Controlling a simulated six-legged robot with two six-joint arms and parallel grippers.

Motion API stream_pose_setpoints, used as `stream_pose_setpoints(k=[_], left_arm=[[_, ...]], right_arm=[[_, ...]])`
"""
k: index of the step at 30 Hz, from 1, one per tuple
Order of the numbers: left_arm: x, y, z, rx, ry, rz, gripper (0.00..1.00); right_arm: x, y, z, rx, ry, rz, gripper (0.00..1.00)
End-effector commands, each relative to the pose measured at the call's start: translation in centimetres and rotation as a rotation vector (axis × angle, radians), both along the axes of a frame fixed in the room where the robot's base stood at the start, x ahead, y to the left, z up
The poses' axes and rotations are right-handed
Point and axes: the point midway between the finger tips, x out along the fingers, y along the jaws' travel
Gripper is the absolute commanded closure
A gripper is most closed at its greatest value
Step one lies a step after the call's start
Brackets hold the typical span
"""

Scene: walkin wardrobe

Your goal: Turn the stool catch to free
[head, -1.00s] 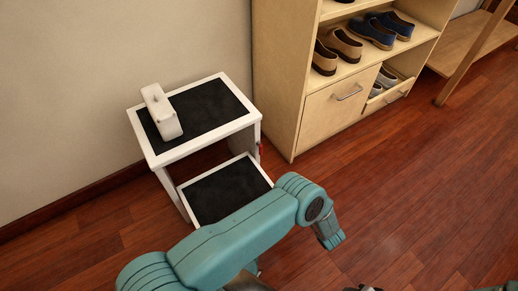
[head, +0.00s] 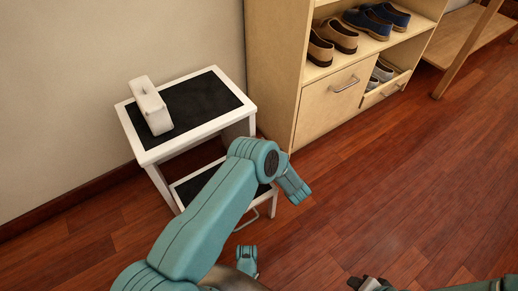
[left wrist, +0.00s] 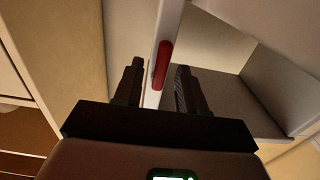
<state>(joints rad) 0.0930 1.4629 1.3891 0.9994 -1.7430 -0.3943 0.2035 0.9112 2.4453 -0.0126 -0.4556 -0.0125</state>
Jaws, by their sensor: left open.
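The white two-step stool (head: 178,150) with black treads stands against the wall in the head view. Its catch is a small red lever (left wrist: 162,65) on a white upright (left wrist: 168,22) in the left wrist view, standing nearly upright with a slight tilt. My left gripper (left wrist: 160,72) is open, with one finger on either side of the lever in that picture; I cannot tell whether either touches it. In the head view my left arm hides the catch and part of the lower step. My right gripper (head: 370,284) is at the bottom edge, away from the stool; its jaws are unclear.
A white block-like object (head: 151,106) stands on the stool's top step. A wooden shoe cabinet (head: 277,80) with shoes and drawers is close behind the stool's right side. A wooden bench (head: 470,40) is at the far right. The red-brown floor (head: 400,180) is clear to the right.

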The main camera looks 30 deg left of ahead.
Motion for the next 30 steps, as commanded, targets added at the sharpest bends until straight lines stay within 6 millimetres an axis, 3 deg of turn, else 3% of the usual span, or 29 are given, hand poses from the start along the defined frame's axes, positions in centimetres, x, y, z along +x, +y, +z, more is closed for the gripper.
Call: stream_pose_setpoints(k=[9,11,13,14,30], left_arm=[[0.18,0.46,0.04,0.0,0.0,0.0,0.6],[0.17,0.45,0.04,0.0,0.0,0.0,0.76],[0.17,0.44,0.03,0.0,0.0,0.0,0.99],[0.17,0.43,0.03,0.0,0.001,0.0,1.0],[0.35,0.31,0.02,-0.05,-0.121,0.001,1.0]], right_arm=[[0.13,-0.03,-0.08,-0.001,-0.005,-0.001,0.57],[0.13,-0.03,-0.08,-0.001,-0.005,-0.001,0.57],[0.13,-0.03,-0.08,-0.001,-0.004,0.0,0.57],[0.13,-0.03,-0.08,-0.001,-0.004,0.0,0.57],[0.12,-0.02,-0.1,-0.001,-0.004,0.0,0.57]])
